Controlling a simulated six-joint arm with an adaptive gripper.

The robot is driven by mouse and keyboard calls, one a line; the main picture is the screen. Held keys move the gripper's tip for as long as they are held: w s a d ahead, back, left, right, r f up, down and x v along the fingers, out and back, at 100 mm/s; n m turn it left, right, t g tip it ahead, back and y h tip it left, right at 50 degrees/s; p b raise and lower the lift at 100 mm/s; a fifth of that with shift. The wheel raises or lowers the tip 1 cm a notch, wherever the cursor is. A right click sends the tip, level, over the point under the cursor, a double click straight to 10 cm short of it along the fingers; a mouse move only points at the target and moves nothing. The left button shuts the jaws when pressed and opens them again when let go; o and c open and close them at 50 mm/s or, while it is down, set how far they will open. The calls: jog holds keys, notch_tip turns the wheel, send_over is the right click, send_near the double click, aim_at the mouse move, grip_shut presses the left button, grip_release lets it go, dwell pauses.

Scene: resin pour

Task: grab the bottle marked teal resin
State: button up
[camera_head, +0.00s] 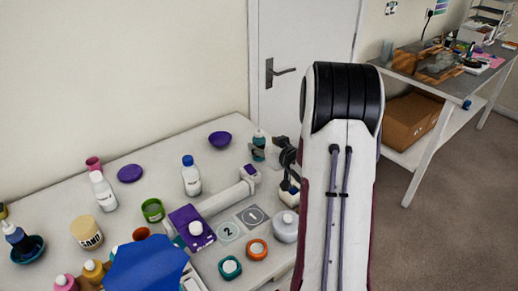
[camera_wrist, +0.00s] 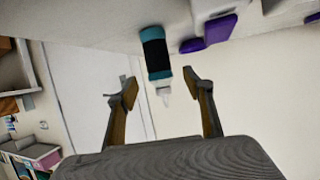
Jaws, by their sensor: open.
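A teal bottle (camera_head: 259,141) with a dark label and pale nozzle stands at the back right of the white table. It also shows in the wrist view (camera_wrist: 156,55), where it appears upside down with its nozzle between the fingertips. The label's writing is too small to read. My gripper (camera_head: 268,152) is beside the bottle, close to it. In the wrist view my gripper (camera_wrist: 159,86) is open, one finger on each side of the nozzle, with gaps on both sides and nothing held.
A purple bowl (camera_head: 220,139) and a blue-capped white bottle (camera_head: 191,177) stand to the left. A white device with a purple end (camera_head: 226,197) lies in front. The table's front is crowded with jars and bottles. A white door (camera_head: 300,30) is behind the table.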

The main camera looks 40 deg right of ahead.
aim_at(262, 143)
jog(key=shift+w+f, duration=0.1)
jog(key=shift+w, duration=0.05)
jog(key=shift+x, duration=2.4)
jog(key=c, duration=1.3)
